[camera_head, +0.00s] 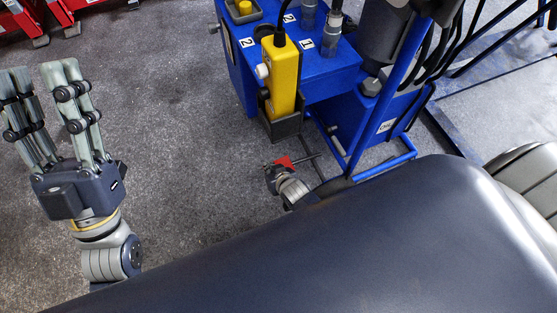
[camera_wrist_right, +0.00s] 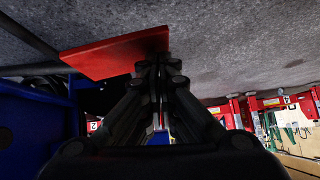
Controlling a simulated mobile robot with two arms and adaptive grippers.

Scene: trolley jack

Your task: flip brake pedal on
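The brake pedal is a small red plate (camera_head: 284,162) at the foot of the blue trolley jack (camera_head: 325,75), low near the floor. In the right wrist view the red pedal (camera_wrist_right: 112,53) is close, just beyond and to the left of the fingertips. My right gripper (camera_head: 272,172) is low beside the pedal, mostly foreshortened in the head view. In the wrist view its fingers (camera_wrist_right: 160,68) are together with nothing seen between them. Whether the tips touch the pedal I cannot tell. My left gripper (camera_head: 40,82) is open and empty over the floor at left.
A yellow control box (camera_head: 284,75) sits in a dark holder on the jack's side. Blue frame bars (camera_head: 385,165) and black hoses (camera_head: 440,45) are to the right. Red equipment (camera_head: 70,8) stands at the top left. The grey floor between (camera_head: 190,130) is clear.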

